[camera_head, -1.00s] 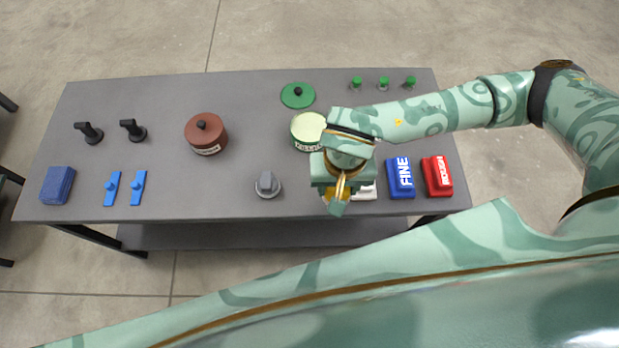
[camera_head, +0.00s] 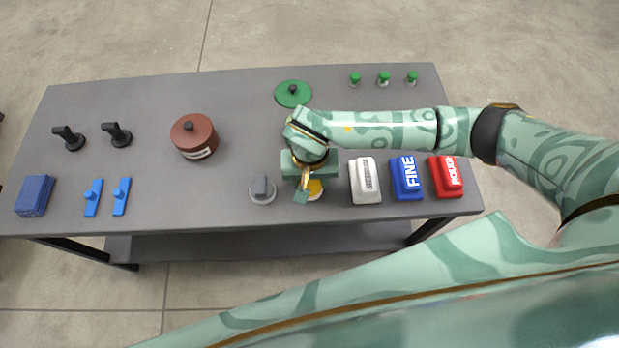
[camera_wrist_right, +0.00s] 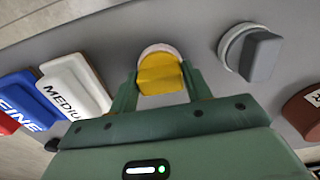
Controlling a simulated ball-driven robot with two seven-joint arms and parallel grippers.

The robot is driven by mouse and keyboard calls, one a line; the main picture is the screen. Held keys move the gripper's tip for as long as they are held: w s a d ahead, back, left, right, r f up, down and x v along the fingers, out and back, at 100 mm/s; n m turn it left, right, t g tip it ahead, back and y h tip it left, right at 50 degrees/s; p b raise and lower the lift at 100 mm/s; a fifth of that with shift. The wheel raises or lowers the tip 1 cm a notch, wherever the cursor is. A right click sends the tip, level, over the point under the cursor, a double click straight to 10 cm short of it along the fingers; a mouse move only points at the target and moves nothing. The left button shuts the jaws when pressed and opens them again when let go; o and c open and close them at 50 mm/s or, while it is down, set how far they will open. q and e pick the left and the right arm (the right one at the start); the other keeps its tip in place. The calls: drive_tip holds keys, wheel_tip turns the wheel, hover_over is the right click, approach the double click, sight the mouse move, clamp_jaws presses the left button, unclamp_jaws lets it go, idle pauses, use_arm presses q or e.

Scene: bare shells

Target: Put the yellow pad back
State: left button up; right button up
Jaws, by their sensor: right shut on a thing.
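The yellow pad (camera_wrist_right: 160,75) shows between the two fingers of my right gripper (camera_wrist_right: 156,95) in the right wrist view. It has a blocky yellow grip with a pale round edge behind it. My right gripper (camera_head: 309,186) is shut on it. In the head view only a bit of the yellow pad (camera_head: 316,187) shows beside the fingers, near the table's front edge between the grey pad and the white MEDIUM block. I cannot tell whether it touches the table. My left gripper is not in view.
A grey pad (camera_head: 262,190) sits close left of the gripper. The white MEDIUM block (camera_head: 365,181), blue FINE block (camera_head: 405,178) and red ROUGH block (camera_head: 445,177) stand to the right. A brown pot (camera_head: 194,137) and green lid (camera_head: 293,93) are farther back. The front-left middle is clear.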

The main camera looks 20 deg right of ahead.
drive_tip(key=o, duration=0.9)
drive_tip(key=shift+r+p, duration=2.1)
drive_tip(key=shift+r, duration=3.95)
